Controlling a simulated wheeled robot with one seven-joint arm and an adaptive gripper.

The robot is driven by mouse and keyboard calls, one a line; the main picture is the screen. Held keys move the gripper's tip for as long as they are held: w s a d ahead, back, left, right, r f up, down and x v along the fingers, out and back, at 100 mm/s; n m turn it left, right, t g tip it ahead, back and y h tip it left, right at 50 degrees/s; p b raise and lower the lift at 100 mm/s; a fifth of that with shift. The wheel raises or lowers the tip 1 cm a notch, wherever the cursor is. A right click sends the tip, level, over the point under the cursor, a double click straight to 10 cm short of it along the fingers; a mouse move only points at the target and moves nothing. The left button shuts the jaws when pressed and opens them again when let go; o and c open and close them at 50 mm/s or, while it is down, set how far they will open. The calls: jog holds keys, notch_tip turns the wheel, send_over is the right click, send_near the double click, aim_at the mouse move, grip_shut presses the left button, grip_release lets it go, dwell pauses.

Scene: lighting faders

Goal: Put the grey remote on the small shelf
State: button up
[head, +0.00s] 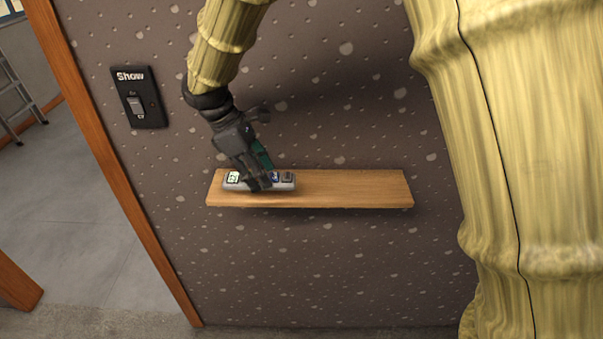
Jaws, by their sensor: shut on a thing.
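The grey remote (286,184) is at the left part of the small wooden shelf (355,188), lying lengthwise along it. It has a small pale screen at its left end and dark buttons at its right. My gripper (258,184) comes down from above and is shut on the middle of the remote, hiding that part. The remote looks level and at the shelf's surface; I cannot tell whether it touches the wood or is just above it.
A black switch plate (150,110) marked "Show" is on the dark speckled wall, left of the shelf. A wooden door frame (120,190) stands further left, with a ladder (18,100) beyond it. The shelf's right part is bare. My yellow-covered arm fills the right side.

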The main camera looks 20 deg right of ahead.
jog(key=d+p, duration=0.1)
jog(key=d, duration=0.2)
jog(key=w+d+p, duration=0.1)
jog(key=d+p, duration=0.1)
jog(key=d, duration=0.2)
jog(key=w+d+f+p, duration=0.1)
jog(key=d, duration=0.3)
jog(key=shift+d, duration=0.25)
jog(key=shift+d+p, duration=0.5)
jog(key=shift+p, duration=0.05)
jog(key=shift+d+f+p, duration=0.15)
jog(key=shift+f+p, duration=0.05)
jog(key=shift+p, duration=0.15)
jog(key=shift+d+f+p, duration=0.1)
jog(key=shift+f+p, duration=0.5)
jog(key=shift+f, duration=1.05)
jog(key=shift+f, duration=0.1)
jog(key=o, duration=1.2)
jog(key=b+v, duration=0.4)
jog(key=v, duration=0.8)
